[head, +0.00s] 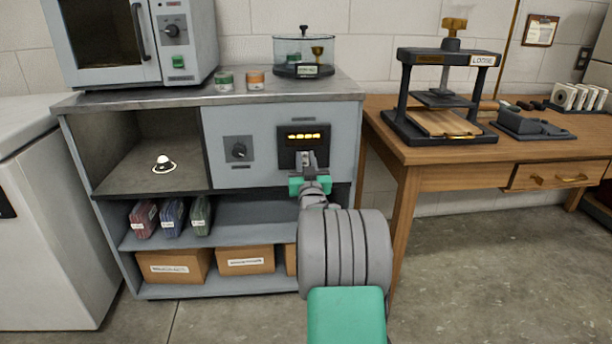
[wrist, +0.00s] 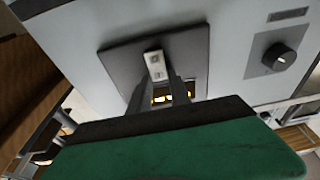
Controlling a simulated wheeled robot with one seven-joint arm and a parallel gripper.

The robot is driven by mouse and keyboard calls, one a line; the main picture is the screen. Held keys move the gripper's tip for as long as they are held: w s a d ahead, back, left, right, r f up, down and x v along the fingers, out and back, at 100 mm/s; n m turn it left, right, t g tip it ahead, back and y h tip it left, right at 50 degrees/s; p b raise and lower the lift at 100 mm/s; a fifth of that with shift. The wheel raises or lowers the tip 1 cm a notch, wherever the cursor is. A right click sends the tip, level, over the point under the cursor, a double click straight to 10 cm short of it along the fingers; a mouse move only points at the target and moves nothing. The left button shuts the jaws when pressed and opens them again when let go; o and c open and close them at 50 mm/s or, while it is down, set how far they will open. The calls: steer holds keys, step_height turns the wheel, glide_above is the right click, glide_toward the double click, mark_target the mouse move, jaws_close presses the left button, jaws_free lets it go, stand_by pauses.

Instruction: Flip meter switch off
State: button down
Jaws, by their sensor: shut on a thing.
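The meter (head: 286,147) is a dark plate on the front of the grey cabinet, with a lit yellow display (head: 303,135). In the wrist view the dark meter plate (wrist: 117,62) shows with the pale meter switch (wrist: 155,65) on it. My gripper (head: 307,160) is at the lower part of the meter, below the display. In the wrist view my gripper's fingers (wrist: 157,82) are shut on the switch, and they partly cover the glowing display (wrist: 160,98). Which way the switch is set is hard to tell.
A dial (head: 239,151) sits left of the meter on the cabinet front, also in the wrist view (wrist: 279,57). A metal-framed oven (head: 130,40), two small tins and a glass case (head: 304,55) stand on top. A wooden table (head: 440,150) with a press stands close on the right.

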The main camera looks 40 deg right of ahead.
steer(key=shift+s+f+h+b, duration=0.1)
steer(key=shift+f+h+b, duration=0.25)
steer(key=shift+b, duration=0.45)
steer(key=shift+r+t, duration=0.3)
steer(key=c, duration=1.2)
jaws_free()
steer(key=p+v, duration=0.2)
steer(key=v, duration=0.5)
steer(key=shift+s+a+f, duration=0.2)
steer(key=shift+s, duration=0.1)
